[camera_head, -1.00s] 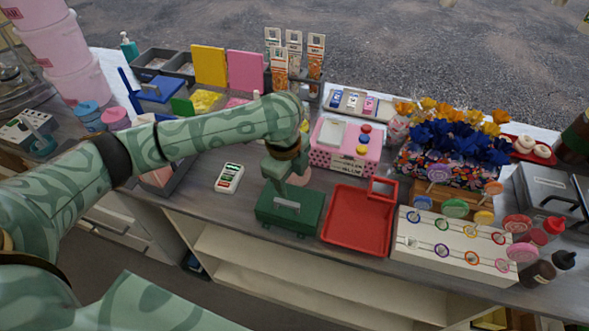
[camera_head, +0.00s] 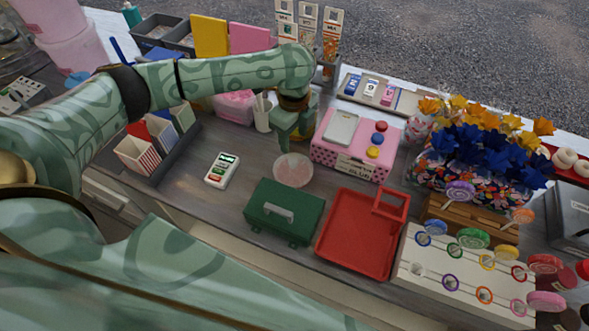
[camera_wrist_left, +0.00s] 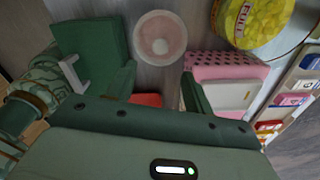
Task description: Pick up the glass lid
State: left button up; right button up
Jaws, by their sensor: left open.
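The glass lid (camera_head: 293,170) looks like a round, see-through, pinkish disc lying on the grey counter, behind the green box and left of the pink dotted box. It also shows in the left wrist view (camera_wrist_left: 160,38), with a paler round spot at its middle. My left gripper (camera_head: 292,140) is above the counter just behind the lid, pointing down. In the left wrist view its two fingers (camera_wrist_left: 157,88) are apart with nothing held between them, and the lid lies beyond their tips. My right gripper is in neither view.
The green box (camera_head: 284,211) with a grey handle and the red tray (camera_head: 355,250) stand in front. The pink dotted box (camera_head: 345,160) is close on the right. A card reader (camera_head: 222,170) lies left, with bare counter around.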

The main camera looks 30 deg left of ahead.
aim_at(294, 161)
pick_arm(q)
notch_tip(294, 161, down, 4)
jog(key=shift+w+r+b, duration=0.1)
jog(key=shift+w+b, duration=0.05)
jog(key=shift+b, duration=0.3)
jog(key=shift+f, duration=0.45)
notch_tip(294, 161, down, 5)
jog(key=b, duration=0.2)
jog(key=shift+f+b, duration=0.1)
jog(key=shift+b, duration=0.2)
grip_shut()
jog(key=shift+r, duration=0.25)
